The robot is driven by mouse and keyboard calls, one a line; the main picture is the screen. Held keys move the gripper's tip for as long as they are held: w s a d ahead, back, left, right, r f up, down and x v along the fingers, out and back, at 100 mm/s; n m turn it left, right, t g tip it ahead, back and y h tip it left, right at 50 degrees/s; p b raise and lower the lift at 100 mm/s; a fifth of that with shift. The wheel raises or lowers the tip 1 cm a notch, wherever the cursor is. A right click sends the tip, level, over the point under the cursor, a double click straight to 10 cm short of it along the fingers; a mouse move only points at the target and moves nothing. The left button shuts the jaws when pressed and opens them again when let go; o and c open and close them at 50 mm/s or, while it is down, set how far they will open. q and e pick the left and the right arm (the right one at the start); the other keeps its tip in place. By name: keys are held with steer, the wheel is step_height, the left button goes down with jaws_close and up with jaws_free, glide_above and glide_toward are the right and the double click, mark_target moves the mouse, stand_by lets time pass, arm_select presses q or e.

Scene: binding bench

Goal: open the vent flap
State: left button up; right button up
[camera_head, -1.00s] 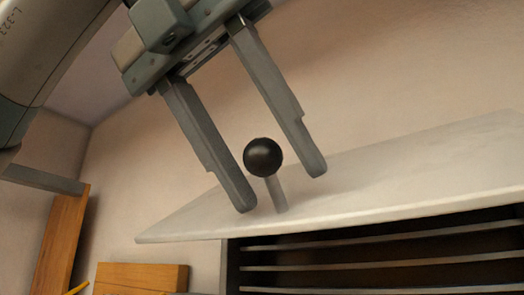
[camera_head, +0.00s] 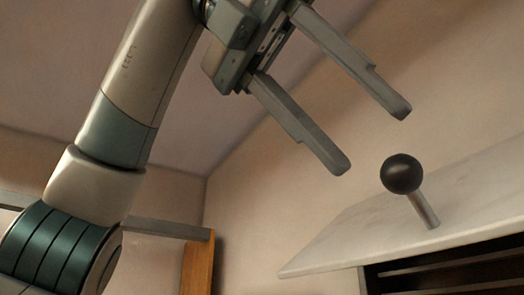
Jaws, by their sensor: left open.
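The vent flap (camera_head: 345,238) is a pale plate tilted up at the lower right, above dark slots (camera_head: 440,275). A black ball knob (camera_head: 402,173) on a short grey stem (camera_head: 424,210) stands up from the flap. My left gripper (camera_head: 373,140) is open and empty, with its two fingers pointing down and right. In the picture its fingertips lie above and to the left of the knob, apart from it. The flap's right part is cut off by the picture edge. My right gripper does not show.
A wooden board (camera_head: 198,265) stands upright at the lower middle, with a grey bar (camera_head: 165,228) at its top. A plain wall rises behind the flap. The space between the board and the flap looks clear.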

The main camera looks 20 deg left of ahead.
arm_select(q)
steer(key=p+v, duration=0.2)
steer(key=v, duration=0.9)
steer(key=shift+r+p, duration=0.15)
steer(key=shift+p, duration=0.25)
steer(key=shift+w, duration=0.1)
